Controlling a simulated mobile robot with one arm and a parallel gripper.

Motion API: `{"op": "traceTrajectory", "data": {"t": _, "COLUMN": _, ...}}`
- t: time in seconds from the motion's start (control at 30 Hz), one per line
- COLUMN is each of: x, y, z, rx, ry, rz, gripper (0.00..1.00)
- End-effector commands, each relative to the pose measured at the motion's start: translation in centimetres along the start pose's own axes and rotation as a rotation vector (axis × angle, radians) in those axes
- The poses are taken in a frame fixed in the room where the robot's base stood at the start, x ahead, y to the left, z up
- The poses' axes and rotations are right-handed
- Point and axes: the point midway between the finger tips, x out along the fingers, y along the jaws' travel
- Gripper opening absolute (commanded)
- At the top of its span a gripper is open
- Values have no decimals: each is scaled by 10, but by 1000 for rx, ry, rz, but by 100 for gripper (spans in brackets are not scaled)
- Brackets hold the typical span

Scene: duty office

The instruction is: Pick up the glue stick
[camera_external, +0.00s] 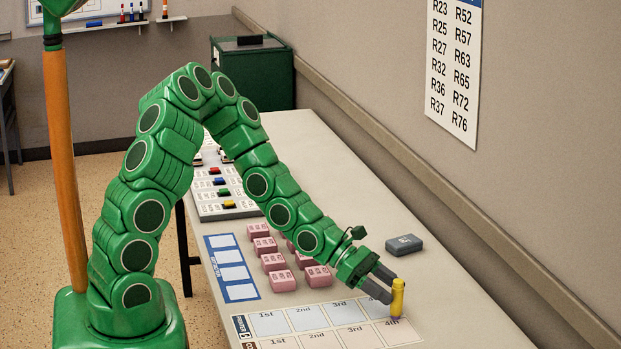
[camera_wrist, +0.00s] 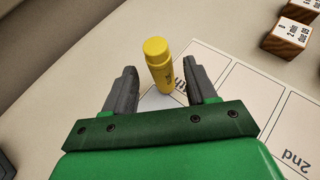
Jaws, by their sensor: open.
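The glue stick (camera_external: 397,298) is a yellow cylinder standing upright at the 4th column of the white numbered sheet (camera_external: 318,315) on the table. It also shows in the wrist view (camera_wrist: 158,65), standing just beyond and between the fingertips. My gripper (camera_external: 380,283) is open, with its two dark fingers low over the table and close to the glue stick. In the wrist view my gripper (camera_wrist: 157,85) has one finger on each side of the glue stick's line, with gaps on both sides. The foot of the glue stick is over the sheet's corner.
Several pink blocks (camera_external: 283,281) stand left of my gripper. A grey box (camera_external: 404,245) lies behind it near the wall. A blue-bordered card (camera_external: 233,268) and a tray with coloured pieces (camera_external: 222,196) lie further left. The table right of the glue stick is clear.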

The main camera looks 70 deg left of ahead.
Motion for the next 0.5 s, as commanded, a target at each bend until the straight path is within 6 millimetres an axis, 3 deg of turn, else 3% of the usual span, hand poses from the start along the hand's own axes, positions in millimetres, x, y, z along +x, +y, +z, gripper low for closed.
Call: {"op": "traceTrajectory", "data": {"t": 0.5, "x": 45, "y": -2, "z": -2, "rx": -1, "ry": 2, "rz": -2, "gripper": 56}}
